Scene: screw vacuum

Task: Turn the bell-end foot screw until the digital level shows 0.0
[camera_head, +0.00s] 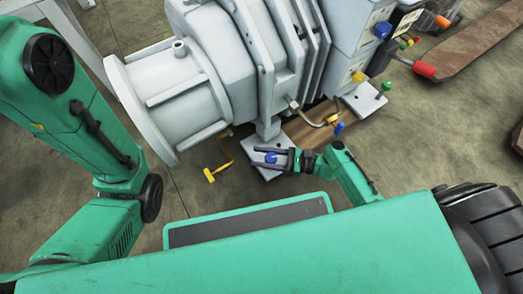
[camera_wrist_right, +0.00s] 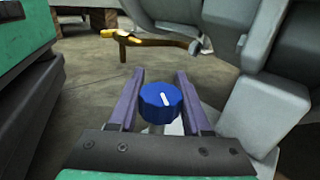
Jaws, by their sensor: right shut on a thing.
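The foot screw has a blue knob (camera_head: 271,157) with a white pointer line, above a pale foot plate (camera_head: 267,173) below the bell end (camera_head: 135,105) of the grey vacuum machine. My right gripper (camera_head: 259,156) is shut on this knob, one finger on each side. In the right wrist view the blue knob (camera_wrist_right: 160,101) sits between the two purple fingers, its white line slightly tilted from upright. My left arm shows at the left, but its gripper is out of view. I cannot make out a digital level or a reading in either view.
A yellow-handled part (camera_head: 210,174) hangs left of the foot, and shows in the wrist view (camera_wrist_right: 122,36). Another blue knob (camera_head: 339,127), a green knob (camera_head: 387,86) and a red handle (camera_head: 425,69) are to the right.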

